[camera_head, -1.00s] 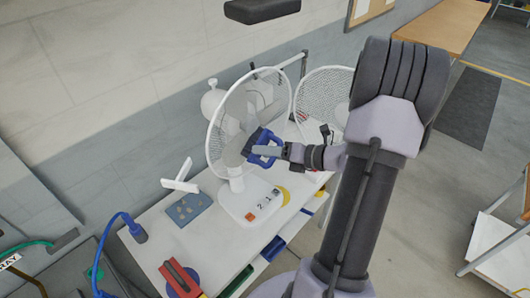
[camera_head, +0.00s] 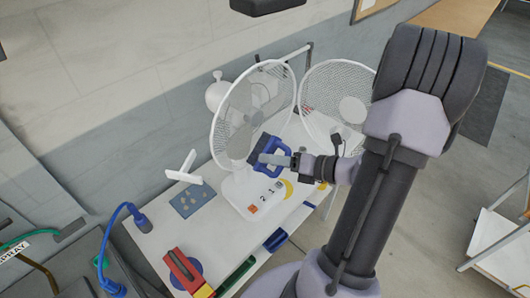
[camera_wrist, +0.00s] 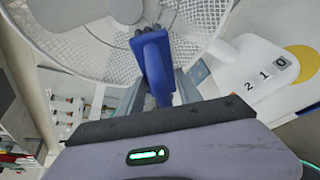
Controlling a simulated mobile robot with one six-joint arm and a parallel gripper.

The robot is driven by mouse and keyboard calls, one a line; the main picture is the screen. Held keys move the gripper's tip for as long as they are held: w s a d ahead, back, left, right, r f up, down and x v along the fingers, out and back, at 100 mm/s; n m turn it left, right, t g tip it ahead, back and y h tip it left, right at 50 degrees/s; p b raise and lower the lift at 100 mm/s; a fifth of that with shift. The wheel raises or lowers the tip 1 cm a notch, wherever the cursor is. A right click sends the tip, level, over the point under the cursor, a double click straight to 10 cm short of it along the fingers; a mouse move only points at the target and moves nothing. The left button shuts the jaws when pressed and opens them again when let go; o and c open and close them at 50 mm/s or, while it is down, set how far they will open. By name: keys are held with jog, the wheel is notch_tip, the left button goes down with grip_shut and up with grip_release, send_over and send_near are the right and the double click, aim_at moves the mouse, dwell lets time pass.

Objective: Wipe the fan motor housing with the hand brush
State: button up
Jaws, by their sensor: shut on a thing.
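The white desk fan stands on the bench, with its round wire cage (camera_head: 248,118) facing my arm. Its rounded white motor housing (camera_head: 217,91) shows behind the cage's upper left edge. My gripper (camera_head: 275,158) is shut on the blue hand brush (camera_head: 267,148), in front of the cage's lower right side and above the fan's base (camera_head: 238,192). In the wrist view the blue brush (camera_wrist: 153,65) points up with dark bristles at its far end, overlapping the cage (camera_wrist: 85,45). I cannot tell whether bristles touch the cage. The motor housing is not clear in the wrist view.
A second round wire guard (camera_head: 340,90) stands at right behind the brush. A dark block (camera_head: 265,6) hangs above.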

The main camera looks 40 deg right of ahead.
aim_at(283, 168)
jog(key=shift+s, duration=0.65)
jog(key=shift+s+d+p, duration=0.2)
jog(key=shift+s+p, duration=0.25)
jog(key=shift+s, duration=1.05)
